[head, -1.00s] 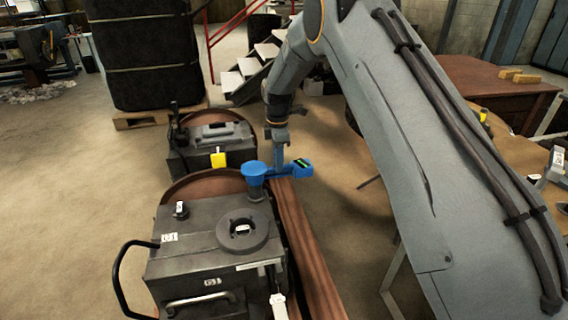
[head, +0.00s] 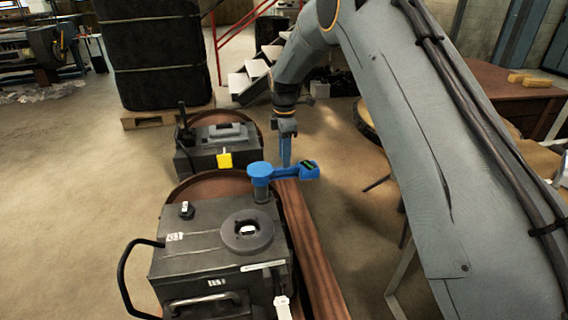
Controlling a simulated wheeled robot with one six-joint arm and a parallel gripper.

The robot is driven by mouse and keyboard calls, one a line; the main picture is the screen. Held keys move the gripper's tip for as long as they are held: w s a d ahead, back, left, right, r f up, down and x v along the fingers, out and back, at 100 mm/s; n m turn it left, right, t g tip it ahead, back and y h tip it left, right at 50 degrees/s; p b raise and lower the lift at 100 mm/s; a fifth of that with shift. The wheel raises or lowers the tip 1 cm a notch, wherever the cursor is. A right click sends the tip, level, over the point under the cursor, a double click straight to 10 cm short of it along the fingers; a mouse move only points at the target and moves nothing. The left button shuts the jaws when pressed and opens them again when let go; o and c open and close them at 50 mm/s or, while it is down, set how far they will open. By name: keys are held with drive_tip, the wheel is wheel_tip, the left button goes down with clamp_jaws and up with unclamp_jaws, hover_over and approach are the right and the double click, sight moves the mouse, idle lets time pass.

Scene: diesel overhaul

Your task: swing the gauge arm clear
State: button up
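The gauge arm (head: 284,173) is blue, with a round hub (head: 262,170) on a dark post at its left end and a block with a small green-and-black display (head: 309,169) at its right end. It sits at the back right corner of a dark grey engine block (head: 205,255) and reaches out to the right over a brown rail. My gripper (head: 286,158) points down at the middle of the gauge arm, just behind or at its bar. Whether it touches the bar, and whether its fingers are open or shut, I cannot make out.
A long brown rail (head: 312,250) runs along the block's right side. Black stacked cases (head: 150,55) stand on a pallet at the back. Open floor lies to the left.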

drive_tip(key=shift+r, duration=2.15)
drive_tip(key=shift+s+d+r, duration=0.1)
drive_tip(key=shift+s+d, duration=0.05)
drive_tip(key=s+d+r+m+p, duration=0.1)
drive_tip(key=s+d+r+m, duration=0.1)
drive_tip(key=s+d+m, duration=0.6)
drive_tip(key=s+d+r+m, duration=0.3)
drive_tip(key=s+d+m, duration=0.15)
drive_tip(key=s, duration=0.65)
drive_tip(key=s+d+m, duration=0.2)
drive_tip(key=s+m, duration=0.2)
drive_tip(key=s, duration=0.6)
drive_tip(key=s+d+f+m+p, duration=0.1)
drive_tip(key=s+d+m, duration=0.2)
drive_tip(key=s, duration=0.7)
drive_tip(key=shift+d+f+m, duration=0.15)
drive_tip(key=shift+d+m, duration=0.15)
drive_tip(key=shift+m, duration=0.25)
